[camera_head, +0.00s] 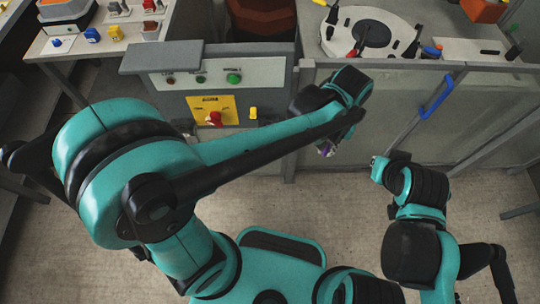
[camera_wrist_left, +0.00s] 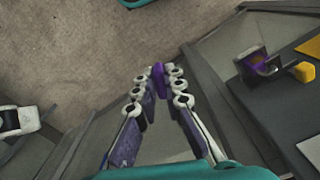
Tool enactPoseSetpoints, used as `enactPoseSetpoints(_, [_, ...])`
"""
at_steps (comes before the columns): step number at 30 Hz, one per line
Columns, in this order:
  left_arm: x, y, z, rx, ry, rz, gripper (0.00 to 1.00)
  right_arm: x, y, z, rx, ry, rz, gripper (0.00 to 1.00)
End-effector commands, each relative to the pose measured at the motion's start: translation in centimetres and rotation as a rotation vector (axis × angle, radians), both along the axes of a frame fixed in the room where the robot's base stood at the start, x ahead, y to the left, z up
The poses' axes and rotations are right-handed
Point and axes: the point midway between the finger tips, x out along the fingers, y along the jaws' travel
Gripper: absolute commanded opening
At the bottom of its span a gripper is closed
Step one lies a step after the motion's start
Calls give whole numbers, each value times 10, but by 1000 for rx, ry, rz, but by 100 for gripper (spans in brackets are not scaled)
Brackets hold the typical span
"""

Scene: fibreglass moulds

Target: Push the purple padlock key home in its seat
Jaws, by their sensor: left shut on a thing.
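My left gripper (camera_wrist_left: 158,85) is shut on the purple padlock key (camera_wrist_left: 157,70), which shows at its fingertips in the left wrist view. In the head view my left gripper (camera_head: 327,148) points down in front of the grey cabinet, and only a speck of purple shows there. A grey bracket with a purple inside (camera_wrist_left: 258,64), perhaps the seat, stands on the dark panel to the right of the key, clearly apart from it. My right gripper (camera_head: 379,168) is at the right in the head view; its fingers are too small to judge.
A yellow block (camera_wrist_left: 303,72) sits beside the bracket. The cabinet front has a yellow plate with a red knob (camera_head: 214,118) and a green button (camera_head: 234,78). A blue handle (camera_head: 436,97) is on the panel at right. Open floor (camera_head: 340,210) lies below the gripper.

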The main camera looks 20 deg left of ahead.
Motion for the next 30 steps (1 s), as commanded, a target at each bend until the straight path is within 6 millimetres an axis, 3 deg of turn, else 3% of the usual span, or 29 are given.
enactPoseSetpoints(1, [8, 24, -25, 0, 0, 61, 0, 0, 0, -11, 0, 0, 0, 0])
enactPoseSetpoints(6, [16, 93, -84, 1, 0, 237, 0, 0, 0, -30, 0, 0, 0, 0])
enactPoseSetpoints(12, [10, 148, -127, 1, 0, 383, 0, 0, 0, -42, 0, 0, 0, 0])
enactPoseSetpoints(18, [5, 166, -139, 1, 0, 431, 0, 0, 0, -45, 0, 0, 0, 0])
enactPoseSetpoints(30, [7, 166, -138, 1, 0, 430, 0, 0, 0, -45, 0, 0, 0, 0])
